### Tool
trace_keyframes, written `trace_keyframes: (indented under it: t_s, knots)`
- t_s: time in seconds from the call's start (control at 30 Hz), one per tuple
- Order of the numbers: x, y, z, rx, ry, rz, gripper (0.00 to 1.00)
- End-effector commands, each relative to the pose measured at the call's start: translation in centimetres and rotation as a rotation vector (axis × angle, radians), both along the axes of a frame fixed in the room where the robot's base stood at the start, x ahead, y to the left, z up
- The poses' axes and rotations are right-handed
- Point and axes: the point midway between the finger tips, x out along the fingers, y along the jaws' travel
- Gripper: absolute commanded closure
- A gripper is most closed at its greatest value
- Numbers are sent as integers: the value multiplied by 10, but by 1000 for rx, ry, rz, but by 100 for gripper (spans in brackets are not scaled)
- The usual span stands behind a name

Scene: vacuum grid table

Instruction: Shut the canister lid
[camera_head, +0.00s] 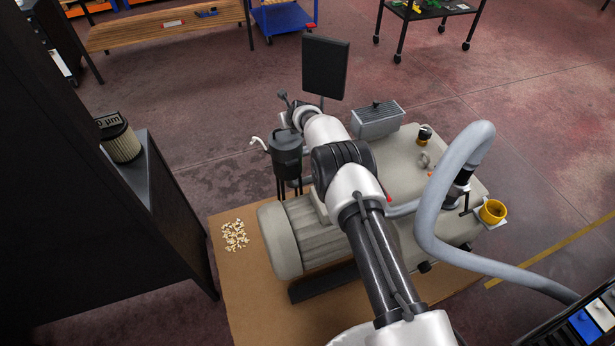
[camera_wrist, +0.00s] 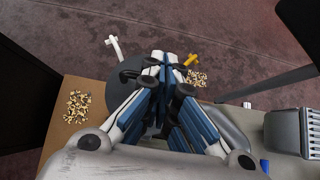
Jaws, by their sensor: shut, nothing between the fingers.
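The dark grey canister (camera_head: 287,158) stands upright on thin dark legs at the left end of the machine. A dark round surface (camera_wrist: 104,97), apparently its top or lid, shows behind my fingers in the wrist view. I cannot tell whether the lid is fully seated. My gripper (camera_wrist: 170,62) has its fingers together and empty, with the tips over the edge of that round surface. Contact is unclear. In the head view the fingers are largely hidden by my wrist. A white handle (camera_wrist: 113,46) and a yellow handle (camera_wrist: 191,60) stick out beyond the round surface.
Pale loose pieces (camera_head: 235,236) lie on the brown board (camera_head: 240,290) left of the machine. A dark cabinet (camera_head: 165,215) with a pleated filter (camera_head: 122,143) stands at left. A dark panel (camera_head: 325,68) rises behind my wrist.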

Motion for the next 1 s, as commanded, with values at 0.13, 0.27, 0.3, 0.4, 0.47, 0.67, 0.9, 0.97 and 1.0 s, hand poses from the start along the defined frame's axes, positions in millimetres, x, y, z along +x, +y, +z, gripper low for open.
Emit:
trace_keyframes:
  t_s: [0.13,0.27,0.3,0.4,0.47,0.67,0.9,0.97,1.0]
  knots:
    - [0,0,0,-1,0,1,100]
    - [0,0,0,-1,0,1,100]
    - [0,0,0,-1,0,1,100]
    - [0,0,0,-1,0,1,100]
    - [0,0,0,-1,0,1,100]
    - [-2,0,4,2,0,1,100]
    - [-16,-7,18,0,-1,-1,100]
    - [-20,-8,22,3,0,0,100]
    - [-22,-9,24,4,0,1,100]
